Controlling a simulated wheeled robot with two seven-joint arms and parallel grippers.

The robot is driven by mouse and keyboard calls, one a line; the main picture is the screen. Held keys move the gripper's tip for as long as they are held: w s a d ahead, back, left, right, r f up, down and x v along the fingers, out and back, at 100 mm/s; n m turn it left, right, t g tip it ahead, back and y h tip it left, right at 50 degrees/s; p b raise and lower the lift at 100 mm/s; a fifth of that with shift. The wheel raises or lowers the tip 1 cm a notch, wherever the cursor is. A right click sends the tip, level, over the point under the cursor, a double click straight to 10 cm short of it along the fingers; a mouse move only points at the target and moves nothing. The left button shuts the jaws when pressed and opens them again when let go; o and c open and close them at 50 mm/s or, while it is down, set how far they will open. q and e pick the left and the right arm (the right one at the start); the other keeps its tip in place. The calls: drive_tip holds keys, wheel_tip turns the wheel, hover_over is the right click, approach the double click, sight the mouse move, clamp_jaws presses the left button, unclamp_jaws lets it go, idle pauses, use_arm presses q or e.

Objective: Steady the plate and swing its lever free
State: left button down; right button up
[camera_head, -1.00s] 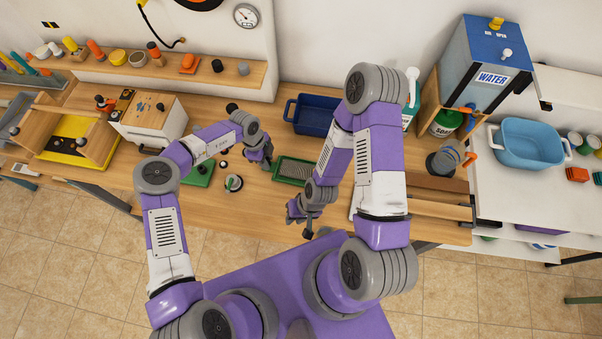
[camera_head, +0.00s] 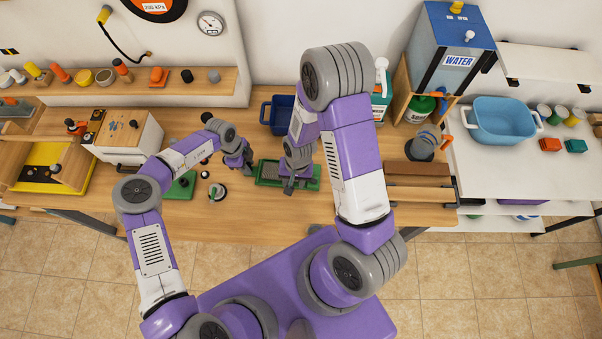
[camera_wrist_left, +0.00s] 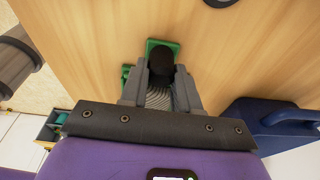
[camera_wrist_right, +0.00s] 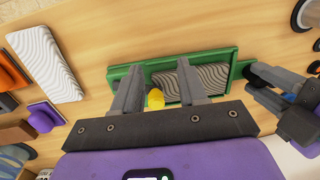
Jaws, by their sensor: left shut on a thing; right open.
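The plate is a long green frame (camera_head: 311,183) with a grey wavy insert (camera_wrist_right: 205,79); it lies flat on the table. My left gripper (camera_head: 250,165) is at the plate's left end in the head view. In the left wrist view its fingers are shut on a black knob (camera_wrist_left: 161,59) over the green end (camera_wrist_left: 166,43). My right gripper (camera_head: 290,187) is open at the plate's near side. In the right wrist view its fingers (camera_wrist_right: 158,68) straddle a small yellow tip (camera_wrist_right: 155,98), apparently untouched. Whether yellow tip and black knob belong to one lever is hidden.
A dark blue bin (camera_head: 278,118) stands behind the plate. A green square with a dark knob (camera_head: 183,182) and a small round item (camera_head: 217,191) lie to the left. A wooden rack (camera_head: 420,194) stands to the right. The table's front edge is clear.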

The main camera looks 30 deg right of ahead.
drive_tip(key=w+d+r+m, duration=0.1)
drive_tip(key=w+d+r+h, duration=0.1)
drive_tip(key=r, duration=0.1)
drive_tip(key=w+d+r+m, duration=0.1)
drive_tip(key=r, duration=0.1)
drive_tip(key=shift+w+d+r+m, duration=0.1)
drive_tip(key=shift+w+d+m, duration=0.2)
drive_tip(key=shift+w+d, duration=0.1)
drive_tip(key=shift+f, duration=3.4)
clamp_jaws()
drive_tip(key=d+m, duration=0.1)
drive_tip(key=m, duration=0.1)
drive_tip(key=d+m, duration=0.1)
drive_tip(key=m, duration=0.2)
drive_tip(key=w+d+m, duration=0.1)
drive_tip(key=m, duration=0.1)
drive_tip(key=shift+d+m, duration=0.35)
drive_tip(key=shift+m, duration=0.05)
drive_tip(key=shift+s, duration=0.1)
drive_tip(key=d+m, duration=0.1)
drive_tip(key=m, duration=0.1)
drive_tip(key=s+d+m, duration=0.1)
drive_tip(key=m, duration=0.2)
drive_tip(key=d+m, duration=0.1)
drive_tip(key=m, duration=0.1)
drive_tip(key=shift+s+d, duration=0.15)
drive_tip(key=shift+o, duration=1.2)
unclamp_jaws()
drive_tip(key=shift+m, duration=0.3)
